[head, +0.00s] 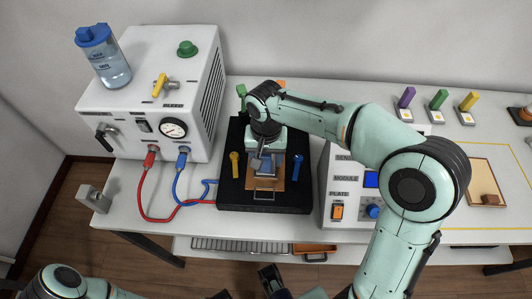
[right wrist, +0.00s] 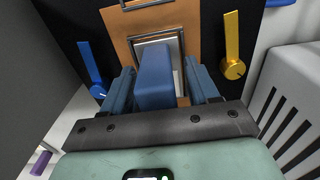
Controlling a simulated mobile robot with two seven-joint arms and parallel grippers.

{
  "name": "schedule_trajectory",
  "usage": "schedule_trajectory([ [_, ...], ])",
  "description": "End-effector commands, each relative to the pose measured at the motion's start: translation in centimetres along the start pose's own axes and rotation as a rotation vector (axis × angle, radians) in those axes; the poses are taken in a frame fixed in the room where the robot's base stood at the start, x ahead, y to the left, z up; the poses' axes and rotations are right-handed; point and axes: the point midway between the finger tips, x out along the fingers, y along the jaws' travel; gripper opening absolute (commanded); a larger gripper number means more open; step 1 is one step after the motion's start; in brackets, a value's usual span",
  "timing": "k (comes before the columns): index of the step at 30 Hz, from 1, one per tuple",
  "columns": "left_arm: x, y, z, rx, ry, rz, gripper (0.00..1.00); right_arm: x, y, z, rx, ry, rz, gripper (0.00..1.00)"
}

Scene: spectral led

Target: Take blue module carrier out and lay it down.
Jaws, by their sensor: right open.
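The black fixture (head: 228,192) stands mid-table, with an orange-brown plate (head: 280,184) that has a wire handle in its middle. A blue block, which looks like the blue module carrier (right wrist: 155,76), stands over this plate; in the head view my gripper mostly hides it. My right gripper (head: 264,160) is over the fixture, pointing down. In the right wrist view its two blue-grey fingers (right wrist: 160,90) are open, one on each side of the blue block, with narrow gaps visible. A dark part at the bottom edge of the head view may be my left gripper (head: 272,280); its fingers are unclear.
A yellow lever (head: 235,164) and a blue lever (head: 297,166) flank the plate. A white pump box (head: 152,122) with hoses is left, a control box (head: 335,185) right. Purple, green and yellow pieces (head: 438,99) stand back right. A tan tray (head: 482,168) lies far right.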

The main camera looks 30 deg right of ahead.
Motion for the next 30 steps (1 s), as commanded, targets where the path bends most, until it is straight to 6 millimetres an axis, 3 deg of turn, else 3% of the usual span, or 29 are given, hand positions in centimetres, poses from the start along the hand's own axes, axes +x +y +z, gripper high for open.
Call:
schedule_trajectory([
  [3,0.0,0.0,0.0,0.0,0.0,0.0,0.0,0.0,0.0,0.0,0.0,0.0,0.0,0.6],
  [4,0.0,0.0,0.0,0.0,0.0,0.0,0.0,0.0,0.0,0.0,0.0,0.0,0.0,0.53],
  [9,0.0,0.0,0.0,0.0,0.0,0.0,0.0,0.0,0.0,0.0,0.0,0.0,0.0,0.0],
  [10,0.0,0.0,0.0,0.0,0.0,0.0,0.0,0.0,0.0,0.0,0.0,0.0,0.0,0.0],
  [11,0.0,0.0,0.0,0.0,0.0,0.0,0.0,0.0,0.0,0.0,0.0,0.0,0.0,0.27],
  [13,0.0,0.0,0.0,0.0,-0.001,0.0,0.0,0.0,0.0,0.0,-0.001,0.0,0.0,0.05],
  [14,0.0,0.0,0.0,0.0,-0.001,0.0,0.0,0.0,0.0,0.0,0.0,0.0,0.0,0.0],
  [30,-1.1,0.4,0.0,0.001,0.003,0.001,0.0,-1.3,0.0,0.0,-0.001,0.001,-0.001,0.0],
])
